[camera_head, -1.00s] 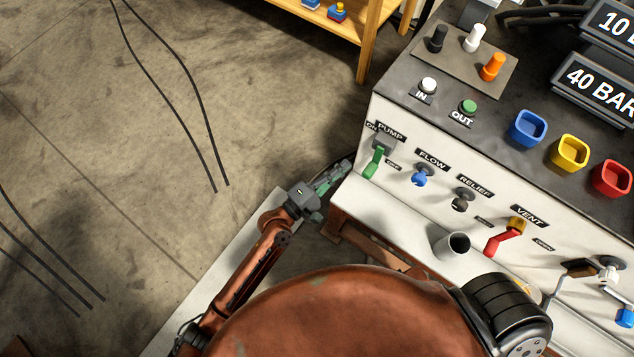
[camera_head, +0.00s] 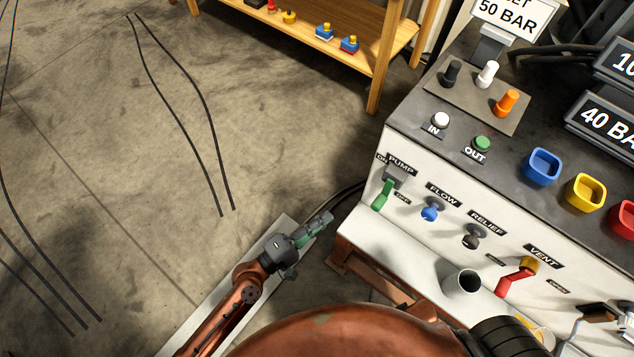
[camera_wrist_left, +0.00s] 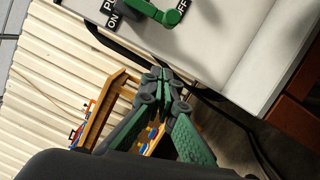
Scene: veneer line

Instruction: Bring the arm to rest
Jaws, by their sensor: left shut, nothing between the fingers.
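My left arm comes in from the lower left in the head view. Its left gripper (camera_head: 318,226) is shut and empty, held in the open left of the control panel's white front (camera_head: 400,215). It is apart from the green pump lever (camera_head: 382,194), which is up and to the right of it. In the left wrist view the green fingers (camera_wrist_left: 163,82) meet at their tips, with the panel's edge and the green lever (camera_wrist_left: 165,15) beyond. My right gripper is not in view.
The panel carries a blue flow knob (camera_head: 430,212), a dark relief knob (camera_head: 473,238) and a red vent lever (camera_head: 515,282). A grey cup (camera_head: 463,281) stands on the white ledge. A wooden shelf (camera_head: 372,60) stands at the back. The floor to the left is free except for dark cables (camera_head: 190,120).

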